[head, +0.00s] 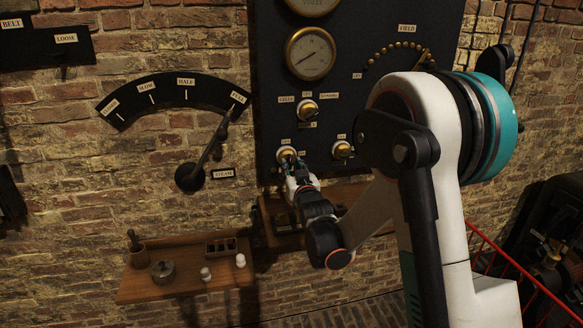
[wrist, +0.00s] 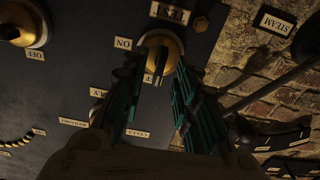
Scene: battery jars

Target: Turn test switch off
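The test switch (wrist: 153,45) is a round brass knob with a thin dark lever, on the dark panel beside a TEST label (wrist: 170,13) that appears upside down. An ON label (wrist: 123,43) sits to its left in the wrist view. The lever runs roughly up and down in that picture. My gripper (wrist: 160,78) is open, its teal fingers on either side of the lever with gaps visible; contact cannot be told. In the head view my gripper (head: 291,165) is at the lower left switch of the panel and partly covers it.
A second brass switch (head: 342,150) is close on the right, and another (head: 307,108) is above. A steam lever (head: 207,157) hangs on the brick wall to the left. A wooden shelf (head: 190,285) with small items stands below left.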

